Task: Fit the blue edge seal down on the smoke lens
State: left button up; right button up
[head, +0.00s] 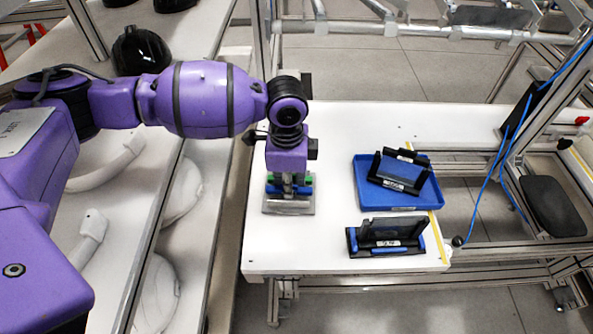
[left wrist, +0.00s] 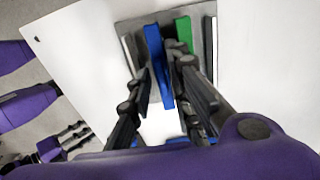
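My left gripper (head: 289,190) points down over a grey rack (head: 302,209) near the left side of the white table. In the left wrist view, its fingers (left wrist: 161,68) are apart and stand on either side of an upright blue edge seal (left wrist: 154,42). I see no clear grip on the seal, and the fingers hide part of it. A green strip (left wrist: 184,30) stands just to its right in the rack. A dark smoke lens (head: 398,228) stands upright in a black and blue holder (head: 388,251) at the table's front right. My right gripper is not in view.
A blue tray (head: 433,203) behind the lens holder contains another dark panel in a black frame (head: 400,172). The table (head: 330,140) is clear between the rack and these things. A shelf of white shells (head: 88,238) lies to the left, and blue cables hang at the right.

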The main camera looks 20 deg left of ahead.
pick_arm(q)
jog(key=shift+c, duration=0.4)
grip_shut()
jog(key=shift+r, duration=0.15)
